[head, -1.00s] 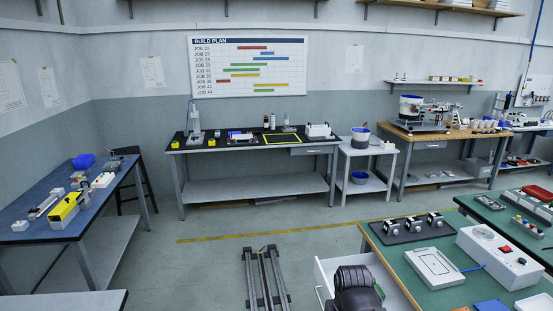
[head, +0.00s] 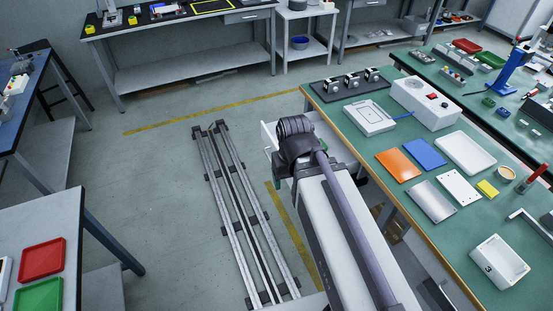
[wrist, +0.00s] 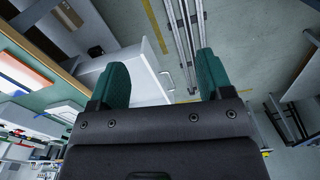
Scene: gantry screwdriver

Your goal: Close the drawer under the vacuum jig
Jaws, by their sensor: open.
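The vacuum jig (head: 369,118) is a flat white plate with a blue hose on the green bench. The white drawer (head: 268,137) under it is pulled out past the bench edge; my arm hides much of it in the head view. In the wrist view the drawer (wrist: 125,66) stands open beyond my fingers, with its front panel and handle (wrist: 166,80) facing the floor area. My gripper (wrist: 163,72) is open and empty, its green fingers apart. The handle appears between the fingertips in the picture; I cannot tell whether they touch the drawer.
A white control box (head: 425,103) and a dark tray (head: 350,84) with several small units stand by the jig. Coloured plates and bins lie along the green bench (head: 345,145). Floor rails (head: 240,215) run left of my arm.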

